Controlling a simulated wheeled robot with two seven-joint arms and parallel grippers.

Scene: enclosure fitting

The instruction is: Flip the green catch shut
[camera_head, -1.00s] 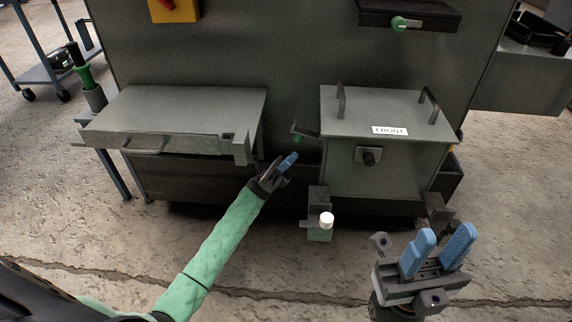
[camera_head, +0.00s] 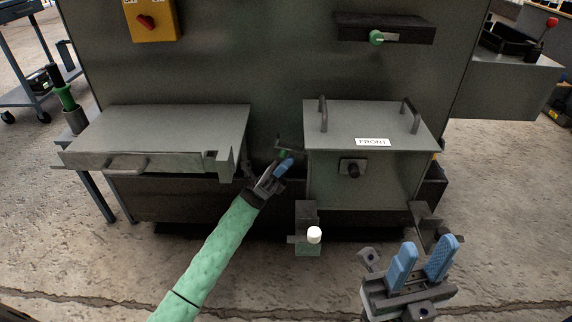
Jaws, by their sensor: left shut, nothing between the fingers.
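A small green piece (camera_head: 284,153), which looks like the green catch, sits by a thin dark bracket (camera_head: 291,146) at the left side of the grey box labelled FRONT (camera_head: 328,174). My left gripper (camera_head: 284,167) is shut and empty. Its blue fingertips are just below the green piece and partly overlap it in the head view; I cannot tell whether they touch it. My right gripper (camera_head: 424,252) is open and empty, in front of the box's lower right corner and well apart from the catch.
A grey lidded case (camera_head: 180,125) with a front handle stands at left. A green knob (camera_head: 376,37) is on a dark bar (camera_head: 410,30) above the box. A white-capped bottle (camera_head: 314,236) stands low before the box. A yellow switch panel (camera_head: 160,20) is at upper left.

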